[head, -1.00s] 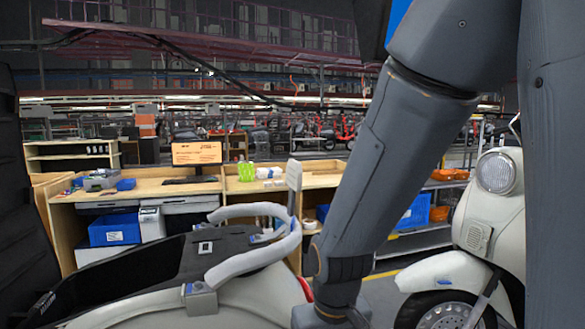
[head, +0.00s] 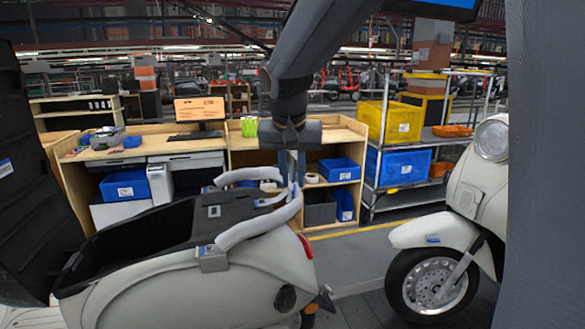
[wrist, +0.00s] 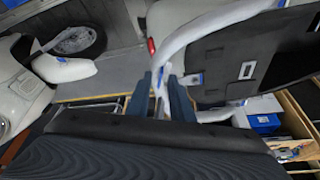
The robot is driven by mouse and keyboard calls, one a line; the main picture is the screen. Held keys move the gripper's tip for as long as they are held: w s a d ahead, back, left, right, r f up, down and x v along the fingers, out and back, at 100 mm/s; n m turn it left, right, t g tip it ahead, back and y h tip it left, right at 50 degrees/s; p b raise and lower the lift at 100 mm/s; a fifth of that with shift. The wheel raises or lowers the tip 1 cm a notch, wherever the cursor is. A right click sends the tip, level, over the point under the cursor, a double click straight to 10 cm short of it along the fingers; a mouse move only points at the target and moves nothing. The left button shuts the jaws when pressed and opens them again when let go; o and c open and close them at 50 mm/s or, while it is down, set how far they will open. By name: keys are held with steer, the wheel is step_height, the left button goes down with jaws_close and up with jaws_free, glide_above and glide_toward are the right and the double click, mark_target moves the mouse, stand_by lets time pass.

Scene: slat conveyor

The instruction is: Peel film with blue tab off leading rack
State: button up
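A pale scooter (head: 240,290) stands in front of me with a rear rack (head: 255,228) of curved bars that look wrapped in whitish film. The rack also shows in the wrist view (wrist: 205,27). A small blue patch (head: 203,250) sits on the near bracket, and another blue patch (wrist: 197,80) shows beside the bars in the wrist view. My gripper (head: 292,182) points down at the rack's rear end. In the wrist view its two fingers (wrist: 163,82) are apart, with a narrow whitish upright piece between them. I cannot tell whether they touch it.
A second pale scooter (head: 470,215) stands at the right, a blue mark on its front fender. Behind are a wooden workbench (head: 150,150) and a metal shelf with yellow (head: 395,122) and blue (head: 405,165) crates. Grey floor lies free between the scooters.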

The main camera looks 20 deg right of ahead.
mark_target(294, 188)
steer(key=shift+w+r+b+x, duration=0.1)
steer(key=shift+w+b+x, duration=0.1)
steer(key=shift+b+x, duration=0.7)
steer(key=shift+w+r+b+x, duration=0.1)
steer(key=shift+w+b+x, duration=0.15)
steer(key=shift+b+x, duration=0.65)
steer(key=shift+w+r+b+x, duration=0.15)
steer(key=shift+b+x, duration=0.35)
steer(key=shift+x, duration=0.75)
steer(key=shift+d+f+b, duration=0.2)
steer(key=shift+f+b, duration=0.15)
steer(key=shift+f, duration=0.3)
steer(key=shift+s+f, duration=0.25)
steer(key=shift+d, duration=0.1)
steer(key=c, duration=0.5)
steer(key=shift+w+d+r+p, duration=0.1)
steer(key=shift+w+r+p, duration=0.1)
steer(key=shift+r+p, duration=0.85)
jaws_close()
steer(key=shift+s+r+p, duration=0.5)
steer(key=shift+s+r, duration=0.35)
steer(key=shift+r, duration=0.2)
steer(key=shift+s+d+p+v, duration=0.1)
steer(key=shift+p+v, duration=0.35)
steer(key=shift+v, duration=0.35)
steer(key=shift+s+d+p+v, duration=0.15)
steer(key=shift+p+v, duration=0.3)
steer(key=shift+v, duration=0.35)
